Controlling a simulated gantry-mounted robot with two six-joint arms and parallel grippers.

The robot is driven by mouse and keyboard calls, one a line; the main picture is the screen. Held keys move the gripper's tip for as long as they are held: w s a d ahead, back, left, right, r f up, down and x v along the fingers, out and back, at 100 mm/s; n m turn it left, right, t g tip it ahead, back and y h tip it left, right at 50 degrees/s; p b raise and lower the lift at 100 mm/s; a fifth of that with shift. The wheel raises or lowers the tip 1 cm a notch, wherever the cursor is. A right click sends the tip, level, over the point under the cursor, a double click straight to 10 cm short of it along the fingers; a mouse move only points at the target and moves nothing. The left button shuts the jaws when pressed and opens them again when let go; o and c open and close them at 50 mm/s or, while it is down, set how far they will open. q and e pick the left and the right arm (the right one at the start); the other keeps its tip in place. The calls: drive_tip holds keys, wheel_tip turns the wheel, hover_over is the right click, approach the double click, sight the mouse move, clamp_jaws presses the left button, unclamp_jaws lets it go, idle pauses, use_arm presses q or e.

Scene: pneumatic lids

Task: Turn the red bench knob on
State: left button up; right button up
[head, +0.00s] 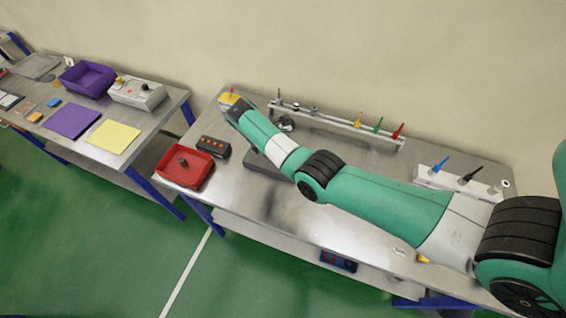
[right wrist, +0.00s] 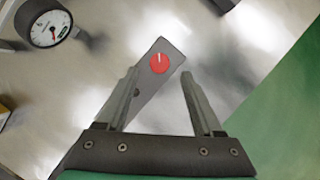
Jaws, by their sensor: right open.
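In the right wrist view a round red knob (right wrist: 160,63) with a white pointer line sits on a narrow grey plate (right wrist: 152,88). The pointer line runs up from the knob's middle. My right gripper (right wrist: 159,74) is open and empty. Its two fingers stand apart on either side of the plate in this view, with the knob just past their tips. I cannot tell its height above the knob. In the head view the right gripper (head: 238,108) is at the bench's far left corner; I cannot pick out this knob for certain there. My left gripper is not in view.
A dial gauge (right wrist: 48,28) stands to the left in the wrist view. In the head view, a yellow block (head: 228,98) with a red top is beside the gripper. A red tray (head: 168,178), a dark button box (head: 213,146) and a rail (head: 335,123) with coloured handles are nearby.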

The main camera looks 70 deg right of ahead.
drive_tip(key=x, duration=0.4)
clamp_jaws()
